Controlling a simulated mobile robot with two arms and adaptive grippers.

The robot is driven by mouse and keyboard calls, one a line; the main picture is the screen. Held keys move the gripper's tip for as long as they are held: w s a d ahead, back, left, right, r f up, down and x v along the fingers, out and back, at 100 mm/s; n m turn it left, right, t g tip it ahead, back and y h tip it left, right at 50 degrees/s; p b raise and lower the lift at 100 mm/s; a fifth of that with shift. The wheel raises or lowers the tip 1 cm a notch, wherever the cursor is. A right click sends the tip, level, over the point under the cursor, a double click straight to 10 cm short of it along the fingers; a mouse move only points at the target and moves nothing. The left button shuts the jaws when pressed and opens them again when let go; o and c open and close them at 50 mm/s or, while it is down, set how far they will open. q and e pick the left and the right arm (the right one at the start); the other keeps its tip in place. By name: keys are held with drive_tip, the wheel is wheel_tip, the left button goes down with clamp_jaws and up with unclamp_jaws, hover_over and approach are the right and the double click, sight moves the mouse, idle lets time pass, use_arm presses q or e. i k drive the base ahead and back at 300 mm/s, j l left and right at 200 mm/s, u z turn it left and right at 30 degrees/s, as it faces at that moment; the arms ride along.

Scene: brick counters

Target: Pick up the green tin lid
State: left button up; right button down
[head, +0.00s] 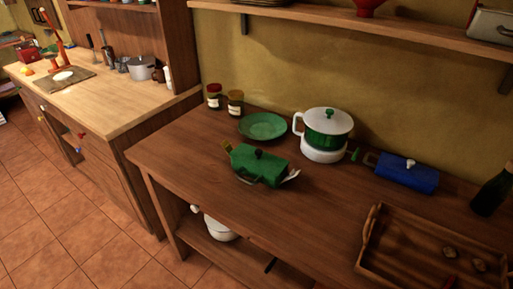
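A green tin sits on the dark wooden counter (190,160) in the head view, left of the middle. Its green lid (268,167) is on top, with a dark round knob (258,154) standing up from it. The tin's body is mostly hidden beneath the lid from this high angle. A small pale, pointed thing (291,176) sticks out at its right side; I cannot tell what it is. Neither of my grippers is in view.
A green plate (263,126) and two jars (235,103) stand behind the tin. A white-and-green pot (328,128) and a blue tin (408,175) are to the right. A wooden tray (375,247) is at front right. The counter before the tin is clear.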

sight(271, 164)
drive_tip(key=i+j, duration=0.15)
drive_tip(key=j, duration=0.15)
drive_tip(key=i+j, duration=0.15)
drive_tip(key=j, duration=0.2)
drive_tip(key=i+j, duration=0.15)
drive_tip(key=j, duration=0.15)
drive_tip(key=i+j+z, duration=0.1)
drive_tip(key=j+z, duration=0.15)
drive_tip(key=z, duration=0.25)
drive_tip(key=j+z, duration=0.45)
drive_tip(key=i+j+z, duration=0.1)
drive_tip(key=z, duration=0.4)
drive_tip(key=j, duration=0.1)
